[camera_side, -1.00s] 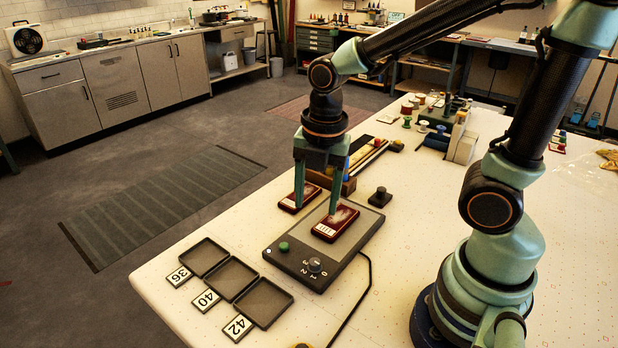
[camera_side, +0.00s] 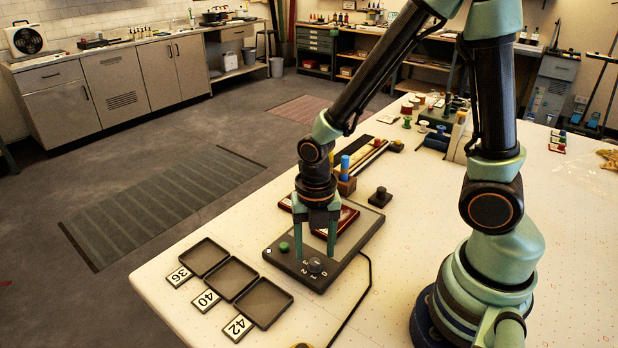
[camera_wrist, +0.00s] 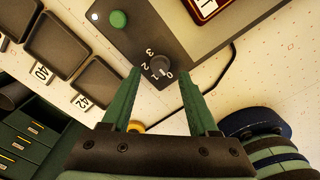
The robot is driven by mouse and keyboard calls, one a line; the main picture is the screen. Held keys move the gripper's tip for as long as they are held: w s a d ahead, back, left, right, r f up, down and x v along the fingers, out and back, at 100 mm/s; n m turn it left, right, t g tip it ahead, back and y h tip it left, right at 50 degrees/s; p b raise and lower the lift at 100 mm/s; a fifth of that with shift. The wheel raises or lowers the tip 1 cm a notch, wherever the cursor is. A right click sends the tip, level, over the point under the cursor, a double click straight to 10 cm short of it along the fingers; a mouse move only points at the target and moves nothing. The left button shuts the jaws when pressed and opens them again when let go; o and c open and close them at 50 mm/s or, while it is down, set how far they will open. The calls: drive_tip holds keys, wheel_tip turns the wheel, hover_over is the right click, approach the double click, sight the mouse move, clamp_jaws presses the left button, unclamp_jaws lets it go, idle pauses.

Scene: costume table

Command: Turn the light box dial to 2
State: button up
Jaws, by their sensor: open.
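The light box (camera_side: 355,245) is a dark flat panel lying on the table. Its black dial (camera_side: 315,265) sits at the near end, with the numbers 0 to 3 around it. The dial also shows in the wrist view (camera_wrist: 161,64), beyond and between my fingertips; which number it points to is hard to tell. A green button (camera_side: 284,247) is on the same panel. My gripper (camera_side: 316,257) is open and empty, its two fingers pointing down above the dial end of the box. It also shows in the wrist view (camera_wrist: 160,72). I see no contact with the dial.
Dark red cases (camera_side: 346,216) lie on and beside the light box, partly behind my gripper. Three dark trays (camera_side: 231,278) with number cards stand at the left. A black knobbed block (camera_side: 380,197) is right of the box, and a cable runs along the table.

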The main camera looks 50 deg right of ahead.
sight(315, 264)
drive_tip(key=shift+f, duration=1.25)
clamp_jaws()
